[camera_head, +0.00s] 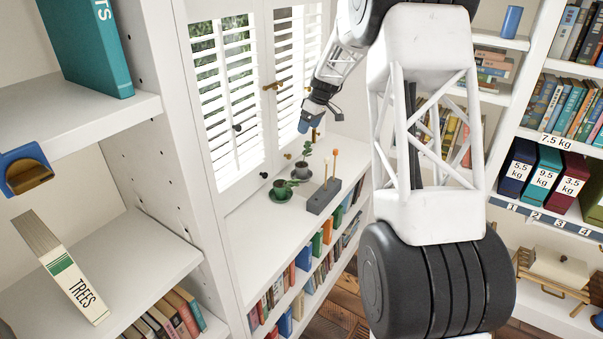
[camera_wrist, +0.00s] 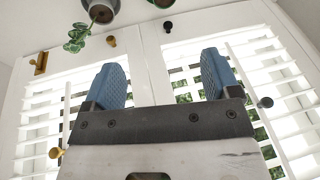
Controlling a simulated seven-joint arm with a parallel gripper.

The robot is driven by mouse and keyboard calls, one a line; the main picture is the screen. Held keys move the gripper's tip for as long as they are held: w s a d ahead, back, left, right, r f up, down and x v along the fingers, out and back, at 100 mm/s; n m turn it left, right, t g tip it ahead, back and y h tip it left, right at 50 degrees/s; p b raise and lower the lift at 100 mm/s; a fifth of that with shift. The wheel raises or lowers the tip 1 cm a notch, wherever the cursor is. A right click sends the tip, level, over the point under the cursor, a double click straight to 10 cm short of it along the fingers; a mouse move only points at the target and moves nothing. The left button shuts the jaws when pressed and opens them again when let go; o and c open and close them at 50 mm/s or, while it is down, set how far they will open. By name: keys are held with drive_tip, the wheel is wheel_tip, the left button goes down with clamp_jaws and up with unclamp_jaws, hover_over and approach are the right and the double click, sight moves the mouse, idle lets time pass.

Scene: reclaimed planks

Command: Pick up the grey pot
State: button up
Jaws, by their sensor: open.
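A small grey pot (camera_head: 301,173) with a leafy plant stands on the white shelf top by the shuttered window. Beside it, nearer the viewer, is a dark green pot (camera_head: 281,190) with a low plant on a green saucer. My gripper (camera_head: 307,126) is above the pots and apart from them. In the wrist view its two blue fingers (camera_wrist: 162,62) are spread with nothing between them. A grey pot with brown soil and a plant (camera_wrist: 115,8) is cut off by the top edge of that view.
A dark grey block (camera_head: 323,197) with upright orange-tipped sticks stands just right of the pots. The shuttered window (camera_head: 227,95) with brass and black knobs is close behind. The near part of the shelf top (camera_head: 262,235) is clear.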

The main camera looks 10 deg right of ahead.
sight(300, 166)
drive_tip(key=w+d+f+n+y, duration=0.1)
drive_tip(key=w+d+f+n, duration=0.2)
drive_tip(key=w+f, duration=1.1)
wheel_tip(300, 166, down, 4)
drive_tip(key=shift+w+d+r, duration=0.1)
drive_tip(key=shift+w+d, duration=0.1)
drive_tip(key=shift+d, duration=0.25)
drive_tip(key=shift+x, duration=1.3)
drive_tip(key=shift+x, duration=2.6)
drive_tip(key=shift+s, duration=0.15)
drive_tip(key=shift+c, duration=0.3)
drive_tip(key=c, duration=1)
